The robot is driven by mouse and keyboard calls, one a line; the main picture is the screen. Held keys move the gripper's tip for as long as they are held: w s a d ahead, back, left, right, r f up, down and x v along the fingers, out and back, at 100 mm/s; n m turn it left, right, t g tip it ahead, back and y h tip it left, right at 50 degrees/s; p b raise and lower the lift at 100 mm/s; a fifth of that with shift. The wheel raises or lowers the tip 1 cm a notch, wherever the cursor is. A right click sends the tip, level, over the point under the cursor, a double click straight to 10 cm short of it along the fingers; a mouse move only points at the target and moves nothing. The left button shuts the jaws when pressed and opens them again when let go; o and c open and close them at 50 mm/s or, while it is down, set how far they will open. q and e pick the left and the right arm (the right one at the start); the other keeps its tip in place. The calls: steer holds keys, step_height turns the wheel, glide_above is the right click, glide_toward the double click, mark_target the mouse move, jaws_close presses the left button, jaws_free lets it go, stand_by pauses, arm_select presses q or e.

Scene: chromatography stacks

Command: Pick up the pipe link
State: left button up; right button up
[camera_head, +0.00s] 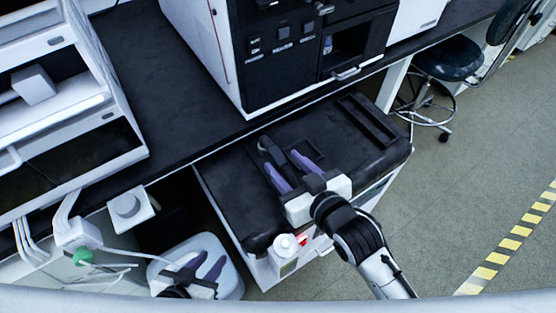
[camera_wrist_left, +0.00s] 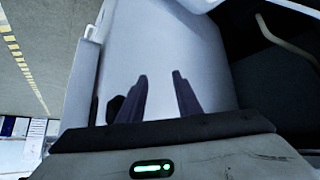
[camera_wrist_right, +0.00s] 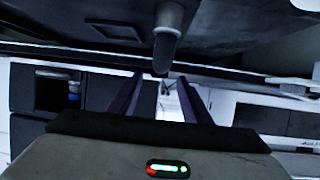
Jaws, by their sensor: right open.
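The pipe link seems to be the dark grey, rounded tube (camera_head: 266,146) on the black top of the cart below the bench. In the right wrist view the tube (camera_wrist_right: 168,38) lies straight ahead, roughly in line with the gap between the fingers. My right gripper (camera_head: 283,161) is open over the cart, its purple fingers pointing toward the tube; contact cannot be told. In the right wrist view its fingers (camera_wrist_right: 160,77) are apart with nothing clearly held. My left gripper (camera_head: 211,260) is low, over a white container; its fingers (camera_wrist_left: 160,76) are apart and empty.
The cart top (camera_head: 230,190) has recessed trays at its far right. The white container (camera_head: 232,283) is below my left gripper. A black-fronted instrument (camera_head: 285,45) stands on the bench behind. A stool (camera_head: 447,60) is at right.

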mark_target(282, 161)
steer(key=x, duration=0.4)
steer(key=shift+w+f, duration=0.3)
steer(key=shift+r, duration=0.1)
jaws_close()
